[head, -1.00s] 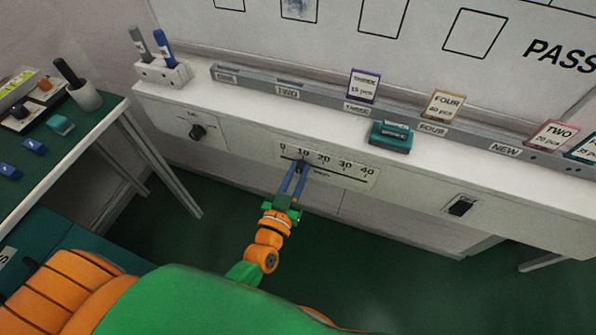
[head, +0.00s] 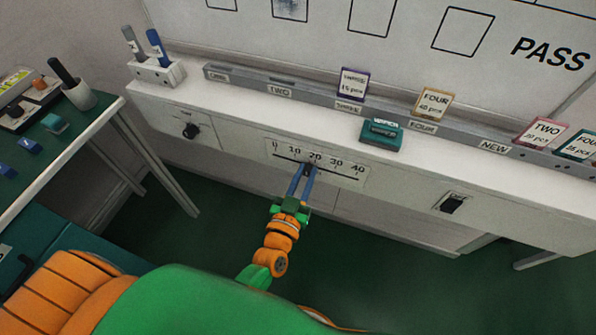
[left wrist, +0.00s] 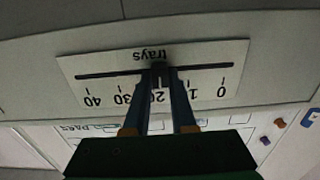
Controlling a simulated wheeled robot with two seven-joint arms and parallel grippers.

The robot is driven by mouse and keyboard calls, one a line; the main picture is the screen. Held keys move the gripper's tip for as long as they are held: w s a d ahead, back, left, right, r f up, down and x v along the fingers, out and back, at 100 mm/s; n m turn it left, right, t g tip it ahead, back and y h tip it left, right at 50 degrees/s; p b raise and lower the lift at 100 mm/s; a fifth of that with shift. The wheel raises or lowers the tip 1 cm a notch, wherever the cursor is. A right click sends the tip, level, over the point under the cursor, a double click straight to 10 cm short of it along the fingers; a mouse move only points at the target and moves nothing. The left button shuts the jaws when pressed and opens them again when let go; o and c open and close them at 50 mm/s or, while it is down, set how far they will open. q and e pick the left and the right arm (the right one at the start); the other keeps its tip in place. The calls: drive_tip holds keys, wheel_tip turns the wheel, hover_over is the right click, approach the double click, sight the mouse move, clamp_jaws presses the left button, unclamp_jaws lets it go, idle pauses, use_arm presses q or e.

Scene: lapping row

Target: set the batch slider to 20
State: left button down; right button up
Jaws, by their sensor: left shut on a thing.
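The batch slider's white scale plate (head: 350,172), marked 0 to 40, is on the front of the long white ledge. It also shows upside down in the left wrist view (left wrist: 240,58), with the word "trays" by the slot. My left gripper (head: 309,170) is shut on the dark slider knob (left wrist: 158,68), a blue finger on each side. In the left wrist view the knob stands in line with the 20 mark, as closely as I can tell. The fingers partly cover the marks near it. My right gripper is out of view.
A rotary knob (head: 191,131) is left of the scale and a black rocker switch (head: 453,204) is right of it. A teal box (head: 382,133) and a pen holder (head: 158,72) stand on the ledge. A green-topped table (head: 75,128) is at left.

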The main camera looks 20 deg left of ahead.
use_arm(q)
drive_tip(key=shift+d, duration=0.75)
drive_tip(key=c, duration=1.1)
unclamp_jaws()
drive_tip(key=shift+a, duration=0.15)
drive_tip(key=shift+c, duration=0.2)
drive_tip(key=o, duration=0.4)
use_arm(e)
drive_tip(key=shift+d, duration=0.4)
use_arm(q)
drive_tip(key=s, duration=0.7)
drive_tip(key=shift+s+a, duration=0.1)
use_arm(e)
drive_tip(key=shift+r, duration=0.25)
use_arm(q)
drive_tip(key=shift+f+p, duration=0.1)
drive_tip(key=shift+p, duration=0.2)
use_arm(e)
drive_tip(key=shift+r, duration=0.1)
